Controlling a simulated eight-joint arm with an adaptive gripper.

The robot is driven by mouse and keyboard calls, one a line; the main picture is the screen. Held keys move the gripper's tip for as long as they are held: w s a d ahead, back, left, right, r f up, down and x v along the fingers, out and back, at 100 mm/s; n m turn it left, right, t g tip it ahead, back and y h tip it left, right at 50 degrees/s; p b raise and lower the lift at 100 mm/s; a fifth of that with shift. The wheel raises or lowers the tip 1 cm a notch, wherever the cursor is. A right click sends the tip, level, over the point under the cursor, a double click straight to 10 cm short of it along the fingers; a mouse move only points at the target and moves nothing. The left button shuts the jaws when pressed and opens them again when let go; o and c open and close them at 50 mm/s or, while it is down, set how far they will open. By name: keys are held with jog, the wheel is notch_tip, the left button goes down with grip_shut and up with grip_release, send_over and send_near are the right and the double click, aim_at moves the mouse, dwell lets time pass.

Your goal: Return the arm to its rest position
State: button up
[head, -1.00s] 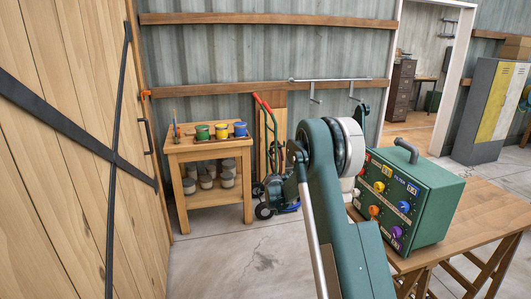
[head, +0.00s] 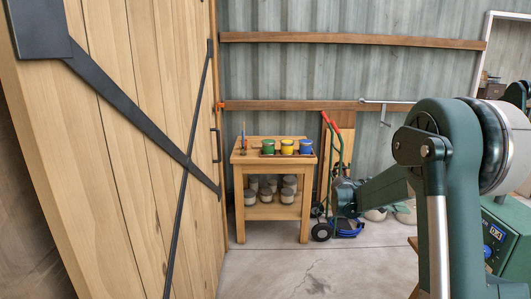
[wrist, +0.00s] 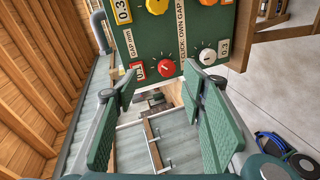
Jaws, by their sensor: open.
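My gripper (wrist: 163,100) shows in the wrist view with its two green ridged fingers spread apart and nothing between them. The green control box (wrist: 175,40) with coloured knobs is beyond the fingertips at the top of that view, and I see no contact. In the head view my arm (head: 450,190) stands at the right, with a link reaching left in front of the hand truck. The gripper's fingers cannot be made out there. The control box (head: 505,235) is partly hidden behind my arm at the right edge.
A large wooden door (head: 130,120) with black straps fills the left. A small wooden stand (head: 273,160) holds green, yellow and blue pots, with jars below. A hand truck (head: 335,165) with red handles leans beside it. Concrete floor (head: 270,270) in front is clear.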

jog(key=s+a+r+t+y, duration=0.2)
jog(key=s+a+r+y, duration=0.2)
jog(key=s+a, duration=0.5)
jog(key=s+a+f+t+y, duration=0.1)
jog(key=s+a+f+y, duration=0.1)
jog(key=s+a, duration=0.6)
jog(key=s+a+f+t+y, duration=0.1)
jog(key=s+a+y, duration=0.4)
jog(key=s, duration=1.2)
jog(key=s+a+f+n+t+y, duration=0.1)
jog(key=s+a+f+y, duration=0.2)
jog(key=s+a, duration=0.9)
jog(key=shift+s+a+f+y, duration=0.2)
jog(key=shift+f+y, duration=0.1)
jog(key=shift+f, duration=0.1)
jog(key=shift+w, duration=0.1)
dwell(0.9)
